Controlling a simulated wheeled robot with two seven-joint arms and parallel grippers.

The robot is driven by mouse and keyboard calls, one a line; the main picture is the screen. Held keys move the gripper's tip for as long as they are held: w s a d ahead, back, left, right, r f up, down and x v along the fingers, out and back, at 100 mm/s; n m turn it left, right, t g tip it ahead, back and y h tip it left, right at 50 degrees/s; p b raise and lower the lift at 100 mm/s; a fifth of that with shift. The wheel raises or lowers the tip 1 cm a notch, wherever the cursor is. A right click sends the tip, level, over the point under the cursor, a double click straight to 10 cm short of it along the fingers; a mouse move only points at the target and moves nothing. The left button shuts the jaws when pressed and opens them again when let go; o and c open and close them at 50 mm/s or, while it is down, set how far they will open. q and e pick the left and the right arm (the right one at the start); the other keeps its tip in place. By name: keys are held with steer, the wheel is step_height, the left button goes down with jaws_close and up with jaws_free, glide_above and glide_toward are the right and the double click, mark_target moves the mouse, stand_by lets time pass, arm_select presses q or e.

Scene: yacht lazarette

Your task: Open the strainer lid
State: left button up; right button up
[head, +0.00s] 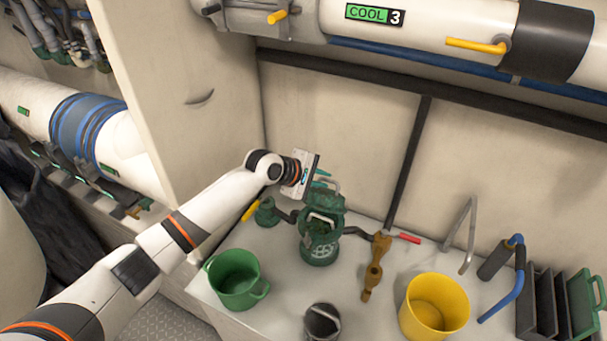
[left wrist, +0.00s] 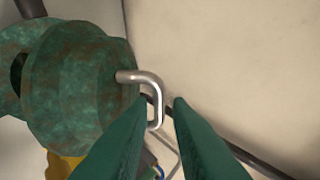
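The green, weathered strainer (head: 319,247) stands on the white bench at the middle of the head view. Its green lid (head: 326,203) is at the top; I cannot tell whether it is fully seated. The rounded green lid also fills the upper left of the left wrist view (left wrist: 78,85). A bent silver handle (left wrist: 150,88) sticks out from its right side. My left gripper (head: 325,179) is just above the lid. In the left wrist view its green fingers (left wrist: 160,102) are apart, with the handle's bent end between the tips, closer to the left finger. My right gripper is out of view.
A brown valve-like piece (head: 374,268), a yellow bucket (head: 434,308) and dark upright racks (head: 548,305) stand to the right. A wall panel rises left of the bench.

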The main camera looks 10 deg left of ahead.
arm_select(q)
steer(key=b+v, duration=0.1)
steer(key=v, duration=0.7)
steer(key=shift+s+a, duration=0.1)
steer(key=shift+a, duration=0.05)
steer(key=shift+c, duration=0.2)
